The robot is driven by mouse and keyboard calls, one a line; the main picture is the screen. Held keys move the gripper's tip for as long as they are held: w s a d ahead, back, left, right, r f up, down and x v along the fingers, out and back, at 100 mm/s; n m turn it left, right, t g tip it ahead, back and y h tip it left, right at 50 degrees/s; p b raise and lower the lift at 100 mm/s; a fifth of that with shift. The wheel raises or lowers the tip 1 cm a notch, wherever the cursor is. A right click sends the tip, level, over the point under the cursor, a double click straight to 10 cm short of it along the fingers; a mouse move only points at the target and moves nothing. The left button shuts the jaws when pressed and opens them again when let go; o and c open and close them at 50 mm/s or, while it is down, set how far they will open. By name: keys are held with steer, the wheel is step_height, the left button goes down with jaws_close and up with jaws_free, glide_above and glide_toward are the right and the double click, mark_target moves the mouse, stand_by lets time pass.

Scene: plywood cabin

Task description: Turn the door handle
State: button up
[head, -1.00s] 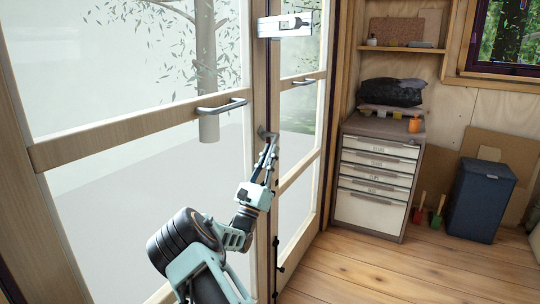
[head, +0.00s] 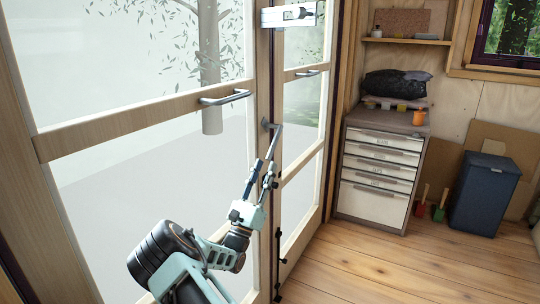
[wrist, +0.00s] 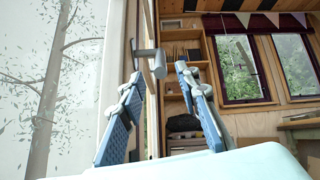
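The grey metal door handle (head: 277,133) is a lever on the edge of the glazed wooden door, near the middle of the head view. It reaches out and slopes down toward my gripper (head: 264,164). My gripper is open, its two blue fingers apart, just below the handle. In the wrist view the handle's round end (wrist: 158,65) shows in the gap between the fingertips of my gripper (wrist: 158,73), seemingly at or beyond them. Neither finger clearly touches it. The door (head: 120,125) looks shut.
A horizontal bar (head: 225,98) crosses the door left of the lever; a second glazed panel (head: 302,115) stands to the right. A drawer cabinet (head: 375,175) and a blue bin (head: 484,192) stand at the right wall.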

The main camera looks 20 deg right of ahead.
steer(key=v, duration=0.3)
steer(key=shift+s+a+f, duration=0.15)
stand_by(0.3)
